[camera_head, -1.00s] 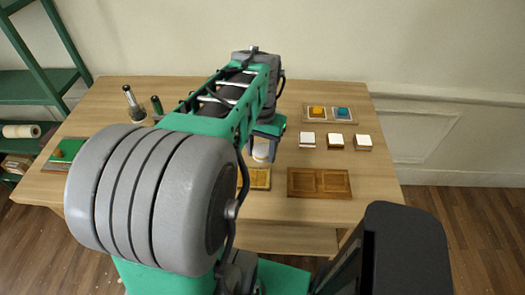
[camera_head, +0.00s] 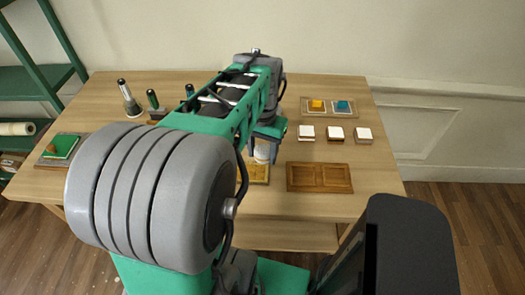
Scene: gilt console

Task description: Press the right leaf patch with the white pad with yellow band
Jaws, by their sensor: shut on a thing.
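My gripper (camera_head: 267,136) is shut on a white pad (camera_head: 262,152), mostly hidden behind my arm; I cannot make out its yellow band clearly. The pad hangs at the back edge of a small golden-brown panel (camera_head: 259,174), overlapping it in the picture. I cannot tell whether they touch. My arm hides this panel's left part. I cannot make out which surface is the right leaf patch.
Three white-topped blocks (camera_head: 335,133) stand in a row behind the wide panel. Behind them is a tray with a yellow (camera_head: 317,105) and a blue piece (camera_head: 342,106). Dark-topped bottles (camera_head: 131,104) and a green pad (camera_head: 61,146) are on the left. The right table edge is clear.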

